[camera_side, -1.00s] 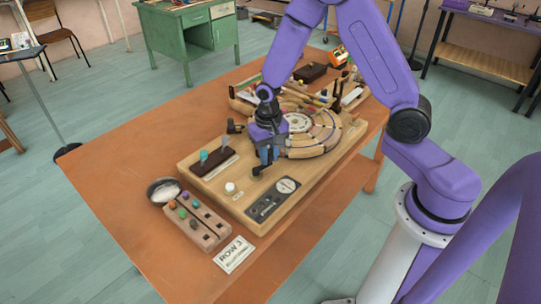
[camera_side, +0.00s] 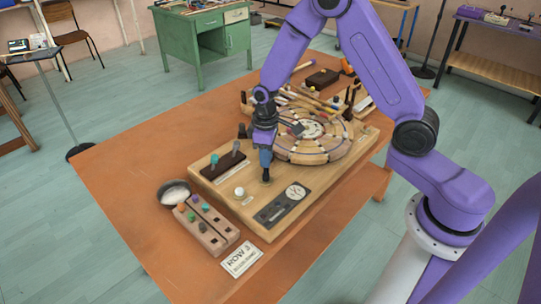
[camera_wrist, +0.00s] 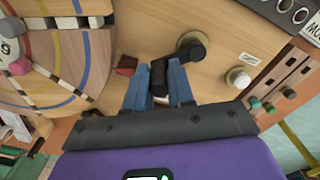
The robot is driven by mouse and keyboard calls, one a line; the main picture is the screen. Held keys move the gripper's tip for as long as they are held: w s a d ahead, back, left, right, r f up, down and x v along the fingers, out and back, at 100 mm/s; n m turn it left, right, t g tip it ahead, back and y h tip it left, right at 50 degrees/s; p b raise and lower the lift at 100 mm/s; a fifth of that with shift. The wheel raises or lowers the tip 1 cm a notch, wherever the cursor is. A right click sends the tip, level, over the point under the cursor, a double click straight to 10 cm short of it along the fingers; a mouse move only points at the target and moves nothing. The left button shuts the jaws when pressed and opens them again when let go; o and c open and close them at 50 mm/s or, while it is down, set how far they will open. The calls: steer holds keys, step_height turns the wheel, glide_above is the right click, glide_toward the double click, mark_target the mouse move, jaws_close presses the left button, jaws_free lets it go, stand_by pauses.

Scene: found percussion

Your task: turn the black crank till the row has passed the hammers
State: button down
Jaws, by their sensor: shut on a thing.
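The black crank (camera_side: 266,179) sits on the wooden board (camera_side: 222,200), in front of the wheel. In the wrist view, the crank (camera_wrist: 191,47) has its round hub to the upper right, and its arm runs down left to the blue fingers. My gripper (camera_side: 265,163) points down and is shut on the crank's handle end, which the fingers partly hide; the gripper (camera_wrist: 160,90) also shows in the wrist view. I cannot make out the hammers clearly.
A peg block (camera_side: 205,232) and a round bowl (camera_side: 174,193) lie at the board's left front. On the board are a white knob (camera_side: 239,192) and a dark block with levers (camera_side: 222,168).

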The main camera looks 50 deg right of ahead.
steer(key=shift+w+a+n, duration=0.25)
steer(key=shift+n, duration=0.55)
steer(key=shift+w+a+n, duration=0.2)
steer(key=shift+n, duration=0.6)
steer(key=c, duration=1)
jaws_free()
steer(key=shift+o, duration=0.2)
steer(key=shift+r, duration=0.1)
step_height(320, 180, up, 17)
steer(key=shift+r, duration=0.15)
